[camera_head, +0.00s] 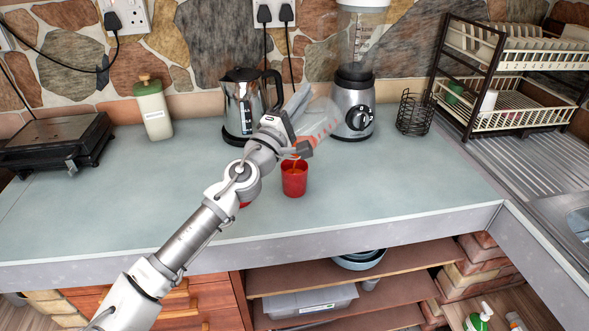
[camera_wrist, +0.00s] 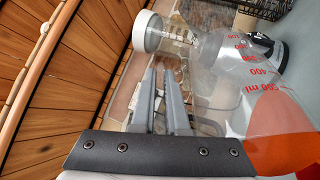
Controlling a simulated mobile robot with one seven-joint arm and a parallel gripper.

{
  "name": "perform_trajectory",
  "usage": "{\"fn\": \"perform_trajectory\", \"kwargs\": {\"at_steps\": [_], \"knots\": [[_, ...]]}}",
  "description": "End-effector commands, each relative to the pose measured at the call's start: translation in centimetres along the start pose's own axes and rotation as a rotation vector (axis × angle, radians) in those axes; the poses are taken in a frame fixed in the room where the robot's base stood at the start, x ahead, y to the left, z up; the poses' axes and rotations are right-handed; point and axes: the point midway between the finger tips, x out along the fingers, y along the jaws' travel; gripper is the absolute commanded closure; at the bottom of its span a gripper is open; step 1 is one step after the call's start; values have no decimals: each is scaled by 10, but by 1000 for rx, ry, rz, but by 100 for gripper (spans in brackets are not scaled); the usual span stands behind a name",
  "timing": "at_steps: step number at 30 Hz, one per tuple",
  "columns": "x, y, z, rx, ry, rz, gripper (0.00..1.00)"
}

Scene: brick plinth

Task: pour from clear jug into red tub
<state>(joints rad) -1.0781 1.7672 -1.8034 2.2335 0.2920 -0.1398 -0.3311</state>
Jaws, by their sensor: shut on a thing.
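The clear jug (camera_head: 319,119) is tilted steeply above the counter, its lower left end just over the red tub. My gripper (camera_head: 296,104) is shut on the jug at its left side; the exact grip is partly hidden. In the wrist view, the jug (camera_wrist: 222,92) has red measuring marks and orange liquid at the lower right, beside my gripper's two grey fingers (camera_wrist: 172,82). The red tub (camera_head: 294,183) stands upright on the counter below. Orange shows at its mouth, but I cannot clearly tell how much liquid is inside.
A steel kettle (camera_head: 241,103) and a blender (camera_head: 354,103) stand behind the jug. A wire holder (camera_head: 414,113) and dish rack (camera_head: 505,103) are at right. The front counter is mostly clear.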

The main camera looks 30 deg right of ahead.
Motion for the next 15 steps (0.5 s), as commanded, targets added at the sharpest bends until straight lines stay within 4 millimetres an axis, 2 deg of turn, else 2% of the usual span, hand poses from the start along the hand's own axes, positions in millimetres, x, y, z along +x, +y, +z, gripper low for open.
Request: {"fn": "perform_trajectory", "kwargs": {"at_steps": [15], "knots": [[-12, 3, -5, -31, 3, 75, 100]]}}
